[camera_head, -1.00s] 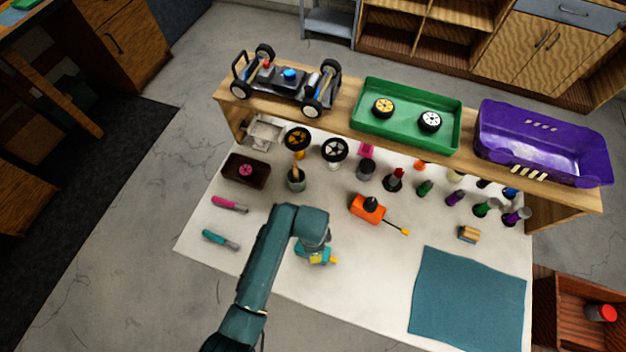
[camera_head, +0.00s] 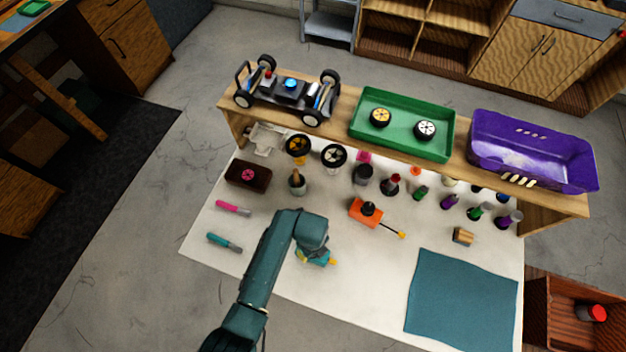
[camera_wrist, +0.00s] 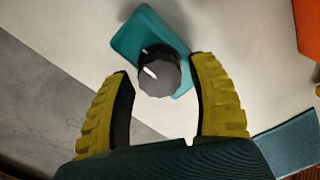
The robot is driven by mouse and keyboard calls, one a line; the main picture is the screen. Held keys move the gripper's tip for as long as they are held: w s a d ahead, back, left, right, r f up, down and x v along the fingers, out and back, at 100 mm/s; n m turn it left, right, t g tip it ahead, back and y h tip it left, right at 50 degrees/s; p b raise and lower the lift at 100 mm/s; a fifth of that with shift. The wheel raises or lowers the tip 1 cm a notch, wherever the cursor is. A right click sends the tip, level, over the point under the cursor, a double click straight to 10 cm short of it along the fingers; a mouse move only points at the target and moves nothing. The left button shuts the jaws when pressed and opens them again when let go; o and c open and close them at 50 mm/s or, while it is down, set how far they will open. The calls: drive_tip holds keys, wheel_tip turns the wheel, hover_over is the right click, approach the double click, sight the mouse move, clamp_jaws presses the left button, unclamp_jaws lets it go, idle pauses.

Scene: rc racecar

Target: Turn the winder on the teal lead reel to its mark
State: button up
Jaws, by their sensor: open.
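The teal lead reel (camera_wrist: 150,35) lies on the white mat in the wrist view. Its winder (camera_wrist: 165,78) is a dark round knob with a white pointer line at its left side. A small pale mark shows on the teal body just above the knob's upper left edge, apart from the pointer. My gripper (camera_wrist: 161,72) is open, its yellow fingertips on either side of the winder. A gap shows on the left; the right fingertip looks very close, contact unclear. In the head view my gripper (camera_head: 317,259) and arm mostly hide the reel.
An orange tool (camera_head: 364,213) lies right of my gripper. Pink (camera_head: 233,208) and teal (camera_head: 224,243) pens lie left. Jars and bottles stand behind, before a wooden shelf with a car chassis (camera_head: 288,92), green tray (camera_head: 402,147) and purple body (camera_head: 530,180). A teal cloth (camera_head: 462,302) lies right.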

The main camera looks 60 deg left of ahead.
drive_tip(key=m+p, duration=0.1)
drive_tip(key=m, duration=0.4)
drive_tip(key=shift+r+m, duration=0.1)
drive_tip(key=shift+m, duration=0.2)
drive_tip(key=shift+m+p, duration=0.3)
drive_tip(key=shift+m, duration=0.9)
drive_tip(key=c, duration=1)
drive_tip(key=shift+n, duration=0.9)
drive_tip(key=shift+f+n, duration=0.2)
drive_tip(key=shift+n, duration=0.7)
